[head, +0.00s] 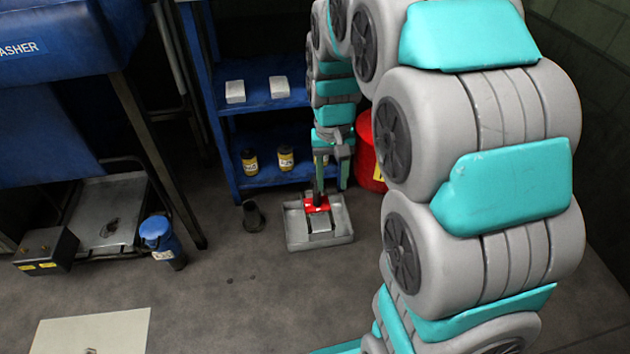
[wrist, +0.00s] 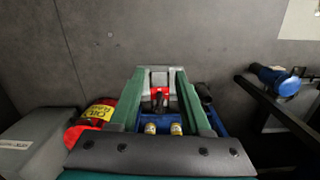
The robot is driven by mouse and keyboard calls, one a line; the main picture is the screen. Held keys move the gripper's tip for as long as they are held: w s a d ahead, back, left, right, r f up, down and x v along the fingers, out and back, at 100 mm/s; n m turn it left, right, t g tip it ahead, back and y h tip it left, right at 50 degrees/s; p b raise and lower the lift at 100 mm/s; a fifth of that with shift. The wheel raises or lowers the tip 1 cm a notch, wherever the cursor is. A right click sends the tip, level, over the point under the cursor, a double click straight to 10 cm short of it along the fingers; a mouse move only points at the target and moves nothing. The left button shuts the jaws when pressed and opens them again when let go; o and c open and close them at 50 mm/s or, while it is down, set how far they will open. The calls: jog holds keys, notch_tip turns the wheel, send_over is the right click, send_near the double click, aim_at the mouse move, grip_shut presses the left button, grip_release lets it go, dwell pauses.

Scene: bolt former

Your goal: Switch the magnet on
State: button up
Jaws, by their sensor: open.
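A small red device (head: 316,204), which looks like the magnet, sits in a shallow grey metal tray (head: 340,237) on the floor in the head view. A pale metal block (head: 320,224) lies at its front. A dark upright part rises from the red device towards my gripper (head: 332,182). In the wrist view the red device (wrist: 159,98) shows between the two green fingers of my gripper (wrist: 160,72). The fingers are open, apart on either side of it. Whether they touch it, and which way its switch is set, I cannot tell.
A blue shelf (head: 262,183) with jars and pale blocks stands behind the tray. A red can (head: 366,160) is at its right. A dark cup (head: 253,216) stands left of the tray. A blue container (head: 160,240) is further left.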

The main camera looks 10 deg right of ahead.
jog(key=w+f, duration=0.5)
jog(key=w, duration=0.4)
jog(key=m, duration=0.1)
send_near(316, 188)
jog(key=shift+m+t, duration=0.3)
jog(key=shift+t, duration=0.1)
jog(key=shift+s+f, duration=0.15)
jog(key=shift+f, duration=1.8)
jog(key=shift+s+f, duration=0.2)
jog(key=shift+f, duration=1.75)
grip_shut()
